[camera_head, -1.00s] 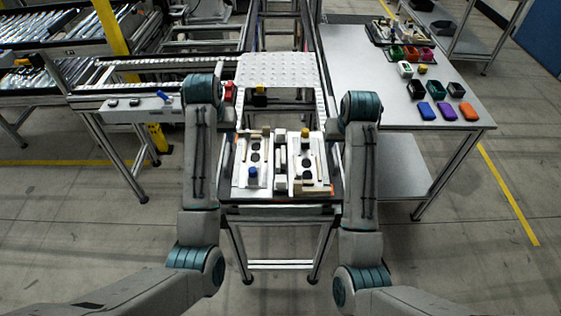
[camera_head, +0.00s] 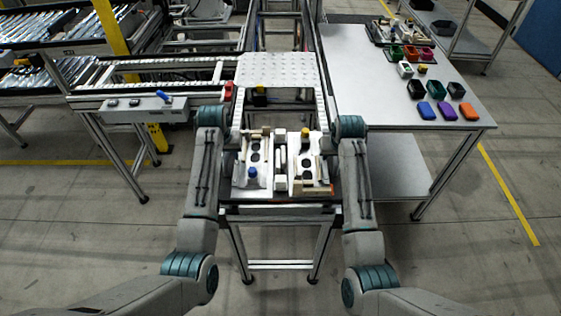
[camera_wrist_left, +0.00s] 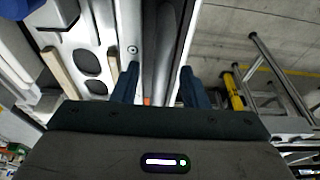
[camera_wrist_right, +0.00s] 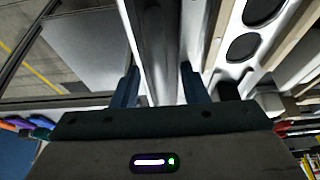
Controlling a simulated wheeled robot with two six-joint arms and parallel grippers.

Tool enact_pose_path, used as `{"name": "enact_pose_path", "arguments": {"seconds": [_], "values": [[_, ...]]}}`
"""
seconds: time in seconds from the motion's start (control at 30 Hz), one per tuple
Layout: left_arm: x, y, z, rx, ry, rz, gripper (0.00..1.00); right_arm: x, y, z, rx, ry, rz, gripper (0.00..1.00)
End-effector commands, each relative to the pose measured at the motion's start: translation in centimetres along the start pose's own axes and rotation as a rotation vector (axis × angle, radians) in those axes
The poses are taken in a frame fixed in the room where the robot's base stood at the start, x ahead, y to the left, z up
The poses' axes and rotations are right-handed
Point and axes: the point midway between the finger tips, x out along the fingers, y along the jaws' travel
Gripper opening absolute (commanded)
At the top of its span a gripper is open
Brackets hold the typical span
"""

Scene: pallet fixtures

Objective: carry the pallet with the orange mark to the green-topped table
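A pallet (camera_head: 268,186) with white fixture plates lies on a metal stand in the middle of the head view. It carries blue and yellow knobs, dark oval pads and wooden strips. A small orange mark (camera_head: 332,189) shows at its right front corner. My left gripper (camera_wrist_left: 157,88) and my right gripper (camera_wrist_right: 159,86) are at its left and right sides. Each has its fingers apart, with a dark rail and pale edge between them; contact cannot be told. An orange spot (camera_wrist_left: 147,101) shows between the left fingers. No green tabletop is in view.
A grey table (camera_head: 375,75) at right holds coloured bins and blocks. A white dimpled plate (camera_head: 277,70) and conveyor frames are behind the pallet. A control box (camera_head: 145,108) with a blue knob is at left. Bare floor lies left and right in front.

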Motion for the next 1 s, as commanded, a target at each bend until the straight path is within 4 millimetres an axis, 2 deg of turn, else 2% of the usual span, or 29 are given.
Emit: {"name": "enact_pose_path", "arguments": {"seconds": [0.27, 0.5, 1.0], "values": [[0.13, 0.0, 0.0, 0.0, 0.0, 0.0, 0.4, 0.11, 0.0, -0.03, 0.0, 0.001, 0.0, 0.4], [0.11, 0.0, -0.01, 0.0, 0.0, 0.0, 0.0, 0.1, -0.01, -0.03, 0.0, 0.001, 0.0, 0.0], [0.09, 0.0, -0.02, 0.0, 0.001, 0.0, 0.0, 0.09, -0.01, -0.02, 0.0, 0.001, 0.0, 0.0]]}}
